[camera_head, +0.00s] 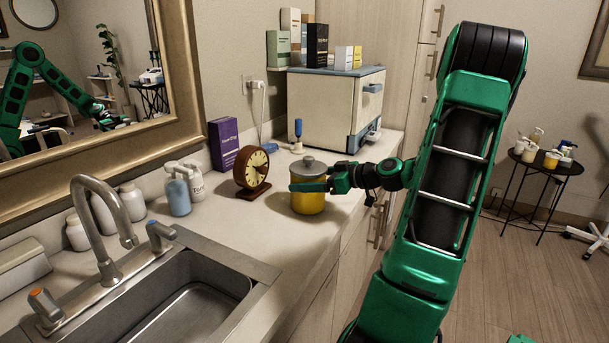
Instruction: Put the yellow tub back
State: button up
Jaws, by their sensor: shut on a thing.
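The yellow tub (308,202) has a grey lid with a small knob. It is upright at the front edge of the counter, right of the clock; I cannot tell whether its base touches the counter. My gripper (311,187) comes in from the right and is shut on the tub just below its lid. A green finger crosses the tub's near side. The far finger is hidden.
A brown clock (252,170) stands close left of the tub. Behind are a cream cabinet (330,108) with boxes on top and a small blue-handled item (298,136). The sink (190,300) and faucet are front left. A black side table (545,164) with several bottles and tubs stands far right.

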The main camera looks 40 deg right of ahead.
dwell(0.3)
jog(key=o, duration=2.1)
jog(key=shift+f, duration=0.15)
jog(key=v, duration=1.2)
